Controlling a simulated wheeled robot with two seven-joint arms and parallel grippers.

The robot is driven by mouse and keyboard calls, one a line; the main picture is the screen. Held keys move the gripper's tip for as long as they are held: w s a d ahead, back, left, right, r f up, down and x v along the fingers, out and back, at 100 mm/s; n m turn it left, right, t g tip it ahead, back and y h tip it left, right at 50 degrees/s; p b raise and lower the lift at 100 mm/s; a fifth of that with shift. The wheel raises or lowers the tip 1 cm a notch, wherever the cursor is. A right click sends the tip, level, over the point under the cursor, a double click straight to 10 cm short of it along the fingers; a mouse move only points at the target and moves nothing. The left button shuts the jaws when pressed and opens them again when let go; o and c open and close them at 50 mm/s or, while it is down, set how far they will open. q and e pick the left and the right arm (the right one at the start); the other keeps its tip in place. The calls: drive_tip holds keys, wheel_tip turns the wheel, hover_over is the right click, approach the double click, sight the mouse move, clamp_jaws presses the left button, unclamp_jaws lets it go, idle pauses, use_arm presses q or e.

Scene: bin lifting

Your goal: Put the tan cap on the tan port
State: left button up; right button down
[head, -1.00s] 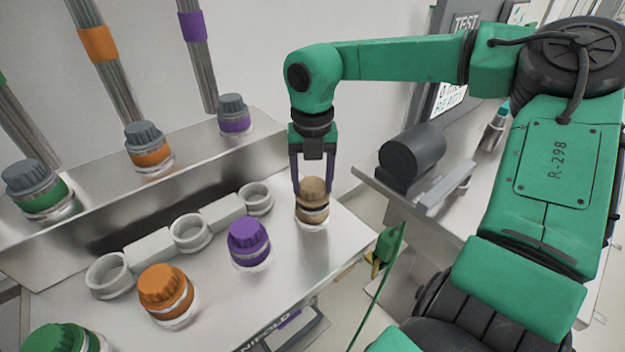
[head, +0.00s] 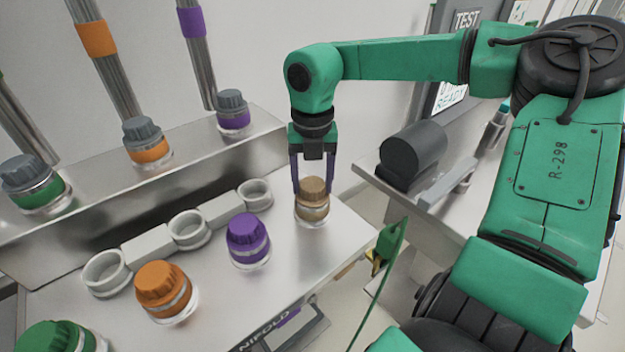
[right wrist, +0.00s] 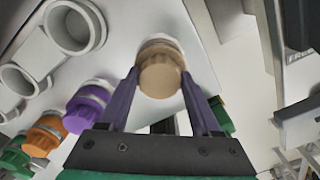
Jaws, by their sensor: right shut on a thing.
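The tan cap (head: 312,187) sits on the tan port (head: 313,212) at the right end of the front row on the metal bench. My right gripper (head: 311,190) reaches down from above and is shut on the tan cap, with a finger on each side. In the right wrist view the tan cap (right wrist: 160,76) lies between the fingertips, and the port's pale ring shows just behind it. The cap looks upright and in line with the port; I cannot tell how tightly it is seated. My left gripper is not in view.
Purple (head: 247,230), orange (head: 162,285) and green (head: 55,338) capped ports stand to the left in the same row. Empty white cups (head: 256,192) line up behind them. Grey-capped ports (head: 148,140) stand on the raised ledge. A dark cylinder (head: 413,150) lies on the right-hand bench.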

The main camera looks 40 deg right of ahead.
drive_tip(key=shift+s, duration=0.1)
unclamp_jaws()
drive_tip(key=shift+f, duration=0.1)
wheel_tip(320, 180, up, 15)
drive_tip(key=shift+f, duration=0.2)
idle(0.3)
